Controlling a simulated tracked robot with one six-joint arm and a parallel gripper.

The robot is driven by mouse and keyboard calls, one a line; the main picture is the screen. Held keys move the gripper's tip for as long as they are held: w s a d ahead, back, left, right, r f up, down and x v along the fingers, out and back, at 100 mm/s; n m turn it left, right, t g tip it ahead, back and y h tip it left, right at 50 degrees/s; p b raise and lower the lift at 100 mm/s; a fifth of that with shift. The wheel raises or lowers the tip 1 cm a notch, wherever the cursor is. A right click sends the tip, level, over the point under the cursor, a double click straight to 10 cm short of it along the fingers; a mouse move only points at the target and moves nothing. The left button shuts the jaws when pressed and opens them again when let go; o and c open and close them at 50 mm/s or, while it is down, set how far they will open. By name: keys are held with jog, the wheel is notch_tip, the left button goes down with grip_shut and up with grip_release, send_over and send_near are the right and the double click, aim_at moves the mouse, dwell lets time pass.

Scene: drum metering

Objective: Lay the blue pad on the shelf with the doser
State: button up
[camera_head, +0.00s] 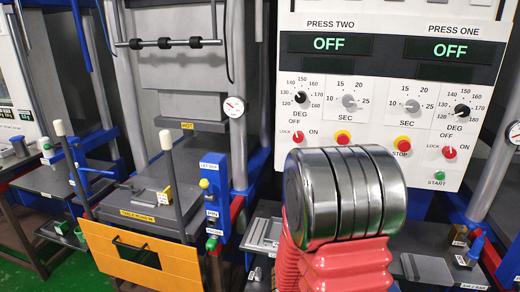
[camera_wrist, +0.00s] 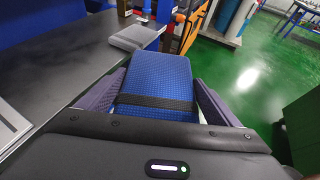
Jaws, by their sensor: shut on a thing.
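In the wrist view a blue textured pad (camera_wrist: 155,82) with a black strap across it sits between the fingers of my gripper (camera_wrist: 158,97). The gripper is shut on the pad. The pad is beside a dark grey shelf or bench top (camera_wrist: 75,65) on the left, its near left edge close to the bench edge. The gap in height between them cannot be told. The pad and gripper do not show in the head view. I cannot tell which thing is the doser.
In the wrist view a light grey block (camera_wrist: 137,37) lies at the bench edge beyond the pad; green floor (camera_wrist: 245,85) is open to the right. The head view shows a press (camera_head: 190,65), an orange-fronted table (camera_head: 140,255), a control panel (camera_head: 390,90) and a right-hand shelf (camera_head: 490,272) with small labelled things.

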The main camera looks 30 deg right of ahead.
jog(key=w+a+f+n+t, duration=0.2)
jog(key=w+a+n+t, duration=0.1)
jog(key=w+a, duration=0.6)
jog(key=w+a+f+n+t+y, duration=0.1)
jog(key=w+a+n+t, duration=0.3)
jog(key=w+a, duration=0.5)
jog(key=w+a+f+n+t+y, duration=0.1)
jog(key=w+a+f+n+t, duration=0.3)
jog(key=w+a, duration=0.5)
jog(key=a+t, duration=0.1)
jog(key=a, duration=0.5)
jog(key=shift+w+t, duration=0.3)
jog(key=shift+w, duration=0.1)
jog(key=shift+a, duration=0.2)
